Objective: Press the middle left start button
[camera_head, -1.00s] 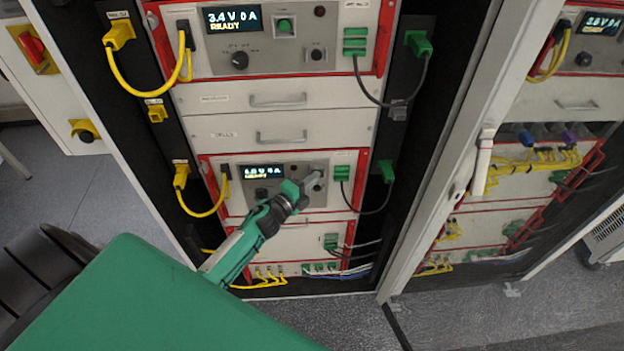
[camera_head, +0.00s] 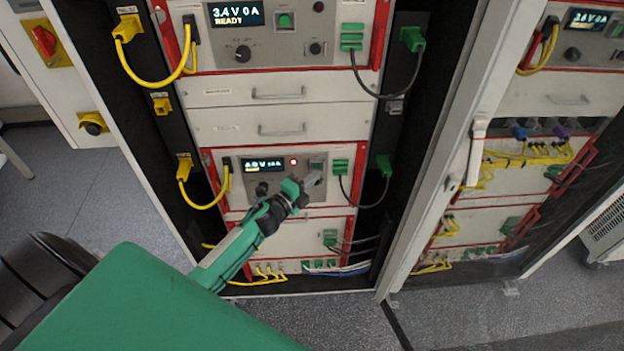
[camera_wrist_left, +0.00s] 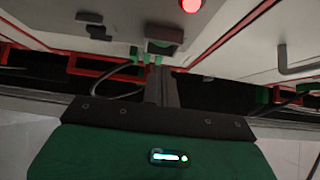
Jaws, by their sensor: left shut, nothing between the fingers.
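The middle unit of the left cabinet has a lit display (camera_head: 263,165) and a glowing red lamp (camera_head: 294,161). The lamp also shows at the top of the left wrist view (camera_wrist_left: 190,5). To the right of the lamp is a small square button housing (camera_head: 317,164), likely the start button. My left gripper (camera_head: 312,179) is at this housing, its fingers shut and empty. In the left wrist view the fingers (camera_wrist_left: 161,88) point at the dark housing (camera_wrist_left: 172,32). The button face is hidden, and I cannot tell whether the fingers touch it. My right gripper is not in view.
An upper unit (camera_head: 270,78) has a READY display and a green button (camera_head: 285,20). Yellow cables (camera_head: 207,207) hang left of the middle unit, dark cables (camera_head: 363,206) right. A cabinet door edge (camera_head: 450,170) stands to the right. Drawer handles (camera_head: 282,131) stick out above.

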